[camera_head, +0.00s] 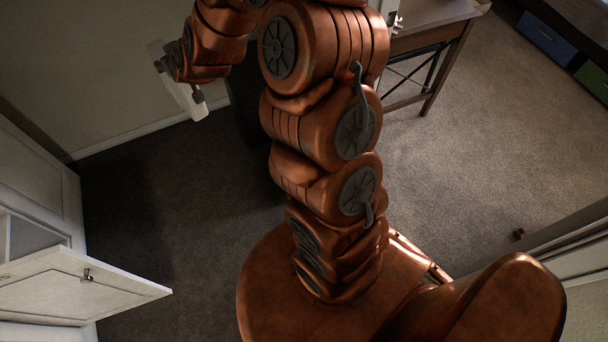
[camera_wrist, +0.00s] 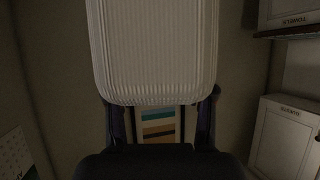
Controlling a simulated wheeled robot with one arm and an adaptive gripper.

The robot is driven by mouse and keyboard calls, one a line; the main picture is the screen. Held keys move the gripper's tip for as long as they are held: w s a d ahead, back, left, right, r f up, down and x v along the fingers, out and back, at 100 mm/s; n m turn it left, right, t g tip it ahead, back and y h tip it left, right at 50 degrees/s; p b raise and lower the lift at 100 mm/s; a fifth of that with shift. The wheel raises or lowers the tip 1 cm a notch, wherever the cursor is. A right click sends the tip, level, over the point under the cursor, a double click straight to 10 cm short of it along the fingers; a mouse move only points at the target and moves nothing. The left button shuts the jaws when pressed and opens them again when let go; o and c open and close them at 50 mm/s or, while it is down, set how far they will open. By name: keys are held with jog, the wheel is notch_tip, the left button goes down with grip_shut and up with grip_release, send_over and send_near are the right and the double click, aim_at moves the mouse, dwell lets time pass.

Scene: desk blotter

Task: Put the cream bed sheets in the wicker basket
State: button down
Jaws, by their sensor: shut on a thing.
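The wrist view shows a pale cream, finely ribbed, folded-looking bundle (camera_wrist: 155,50), which I take to be the cream bed sheets. My gripper (camera_wrist: 160,104) is shut on it, with one dark finger at each side of its lower end. In the head view a pale slab (camera_head: 183,97) hangs by my gripper (camera_head: 178,70) at the upper left, in front of the wall. My arm hides part of the scene. The wicker basket is not seen in either view.
A white cabinet door (camera_head: 80,285) stands open at lower left. A dark desk (camera_head: 430,45) stands at upper right, with grey carpet (camera_head: 460,130) clear beside it. In the wrist view, white labelled boxes (camera_wrist: 285,140) are at right and a striped panel (camera_wrist: 158,126) shows between the fingers.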

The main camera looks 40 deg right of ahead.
jog(key=s+d+f+m+h+b, duration=0.1)
jog(key=s+d+f+b, duration=0.2)
jog(key=d+f+b, duration=1.25)
jog(key=s+d+f+m+h+b, duration=0.1)
jog(key=s+d+f+b, duration=0.2)
jog(key=d+f+b, duration=1.3)
jog(key=s+d+f+m+h+b, duration=0.1)
jog(key=s+d+f+b, duration=0.3)
jog(key=f+b, duration=1.4)
notch_tip(320, 180, down, 34)
jog(key=d+b, duration=0.1)
jog(key=b, duration=0.2)
jog(key=shift+w+g, duration=0.3)
jog(key=shift+g, duration=0.1)
jog(key=shift+f, duration=0.25)
jog(key=shift+c, duration=2)
grip_release()
